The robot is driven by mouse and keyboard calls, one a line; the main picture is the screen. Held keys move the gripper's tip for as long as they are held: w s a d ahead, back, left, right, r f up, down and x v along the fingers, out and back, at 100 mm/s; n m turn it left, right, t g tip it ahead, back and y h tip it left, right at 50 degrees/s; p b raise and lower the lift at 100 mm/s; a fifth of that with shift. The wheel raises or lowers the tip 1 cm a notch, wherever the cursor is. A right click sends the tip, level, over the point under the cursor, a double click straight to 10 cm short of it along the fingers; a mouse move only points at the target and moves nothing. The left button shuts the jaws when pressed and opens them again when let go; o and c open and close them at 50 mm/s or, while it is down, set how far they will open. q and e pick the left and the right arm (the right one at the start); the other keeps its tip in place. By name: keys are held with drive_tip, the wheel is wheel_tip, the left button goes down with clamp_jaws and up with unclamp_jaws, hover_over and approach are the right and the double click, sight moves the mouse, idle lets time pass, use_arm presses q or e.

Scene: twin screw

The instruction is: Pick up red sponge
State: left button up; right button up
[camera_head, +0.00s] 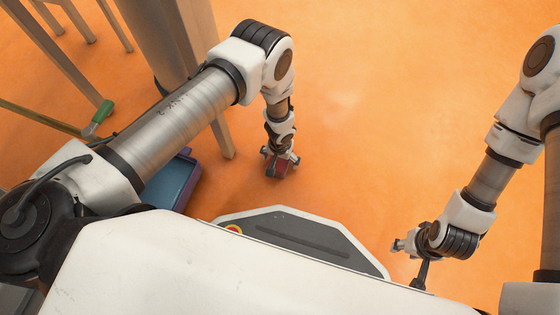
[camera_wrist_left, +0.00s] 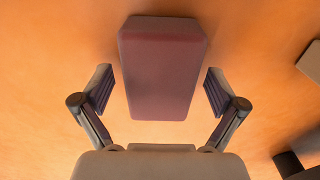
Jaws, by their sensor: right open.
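The red sponge (camera_head: 282,171) is a dull red block under my left gripper in the head view. In the left wrist view the sponge (camera_wrist_left: 162,70) stands out as a long block running from the top toward the middle. My left gripper (camera_wrist_left: 159,92) is open, with one finger on each side of the sponge and a visible gap on both sides. In the head view my left gripper (camera_head: 281,160) points down at the orange floor. My right gripper (camera_head: 400,246) is open and empty at the lower right, far from the sponge.
A blue bin (camera_head: 172,184) stands left of the sponge, partly behind my left arm. Pale wooden legs (camera_head: 215,120) stand close behind it, and a green-ended pole (camera_head: 100,116) lies at the far left. The orange floor (camera_head: 400,120) to the right is clear.

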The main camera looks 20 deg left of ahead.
use_arm(q)
drive_tip(key=c, duration=1)
drive_tip(key=shift+o, duration=0.2)
drive_tip(key=shift+r, duration=0.1)
use_arm(e)
drive_tip(key=shift+r, duration=0.1)
